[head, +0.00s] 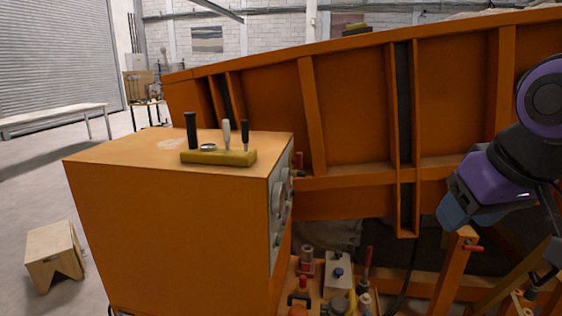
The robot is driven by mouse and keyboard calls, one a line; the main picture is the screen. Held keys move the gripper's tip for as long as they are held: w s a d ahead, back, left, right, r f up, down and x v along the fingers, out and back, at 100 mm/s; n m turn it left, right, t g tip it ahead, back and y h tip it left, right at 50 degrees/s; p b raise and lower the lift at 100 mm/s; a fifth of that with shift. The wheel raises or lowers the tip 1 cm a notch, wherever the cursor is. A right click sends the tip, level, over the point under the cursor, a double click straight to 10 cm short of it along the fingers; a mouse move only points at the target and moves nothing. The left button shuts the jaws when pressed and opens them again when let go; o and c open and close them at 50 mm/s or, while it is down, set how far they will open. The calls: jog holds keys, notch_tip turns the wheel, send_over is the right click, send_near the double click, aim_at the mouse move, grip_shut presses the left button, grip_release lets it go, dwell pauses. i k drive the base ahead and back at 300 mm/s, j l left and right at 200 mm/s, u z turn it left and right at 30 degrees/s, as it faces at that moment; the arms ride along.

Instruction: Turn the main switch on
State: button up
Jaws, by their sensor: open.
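An orange cabinet (170,230) stands in the left middle of the head view. Its panel (279,215) is on the right side face and shows at a steep angle, with round gauges or knobs (281,197). I cannot tell which part is the main switch or how it is set. A yellow lever block (218,158) on the cabinet top carries upright levers. My arm comes in from the right, and my gripper (545,272) is low at the right edge, partly cut off. It is open and well apart from the cabinet.
The large tilted orange sandbed (350,110) fills the back and right. Valves and pump parts (335,275) crowd the floor right of the cabinet. A wooden stool (55,255) and a white bench (55,117) stand left. The floor there is mostly clear.

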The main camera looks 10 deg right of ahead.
aim_at(297, 160)
jog(key=i+l+u, duration=0.1)
jog(key=l, duration=0.2)
jog(key=i+l+u, duration=0.15)
jog(key=l, duration=0.2)
jog(key=l+u, duration=0.1)
jog(key=l, duration=0.2)
jog(key=i+l+u, duration=0.1)
jog(key=i, duration=0.25)
jog(key=i+l+u, duration=0.1)
jog(key=i+l, duration=0.25)
